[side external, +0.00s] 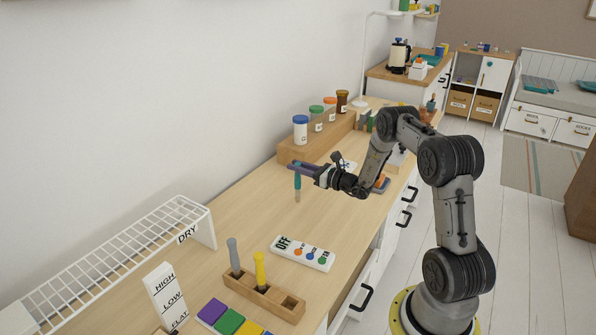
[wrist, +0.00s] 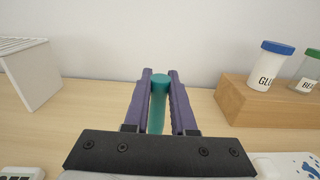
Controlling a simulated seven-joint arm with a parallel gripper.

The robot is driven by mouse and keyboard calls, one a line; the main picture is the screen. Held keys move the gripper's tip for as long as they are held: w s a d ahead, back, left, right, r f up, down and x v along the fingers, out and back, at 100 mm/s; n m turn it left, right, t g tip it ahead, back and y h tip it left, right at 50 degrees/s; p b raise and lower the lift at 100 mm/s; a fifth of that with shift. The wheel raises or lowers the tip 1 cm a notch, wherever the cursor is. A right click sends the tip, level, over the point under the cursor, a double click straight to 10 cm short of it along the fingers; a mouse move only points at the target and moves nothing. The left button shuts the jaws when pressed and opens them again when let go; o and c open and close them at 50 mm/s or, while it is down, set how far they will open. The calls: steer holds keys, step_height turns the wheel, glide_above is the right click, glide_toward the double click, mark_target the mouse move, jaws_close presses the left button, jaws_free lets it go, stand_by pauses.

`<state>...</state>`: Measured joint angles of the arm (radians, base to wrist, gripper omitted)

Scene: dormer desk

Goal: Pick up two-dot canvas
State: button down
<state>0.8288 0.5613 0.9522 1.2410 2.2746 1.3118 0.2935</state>
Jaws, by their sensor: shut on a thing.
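My gripper (side external: 303,168) is shut on a teal stick (side external: 297,190), held upright above the desk. In the wrist view the same stick stands between the purple fingers of my gripper (wrist: 160,78). A white flat thing with blue marks (wrist: 300,165) shows in part at the lower right of the wrist view. I cannot tell whether it is the two-dot canvas. No canvas with two dots can be made out clearly in either view.
A wooden riser (side external: 292,153) holds several lidded jars at the wall. A white wire rack (side external: 130,250) marked DRY stands at the left. A wooden block (side external: 262,296) holds a grey and a yellow stick. A white OFF panel (side external: 302,253) lies mid-desk.

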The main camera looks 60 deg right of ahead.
steer(key=shift+f, duration=0.85)
steer(key=c, duration=0.7)
jaws_free()
steer(key=shift+c, duration=0.2)
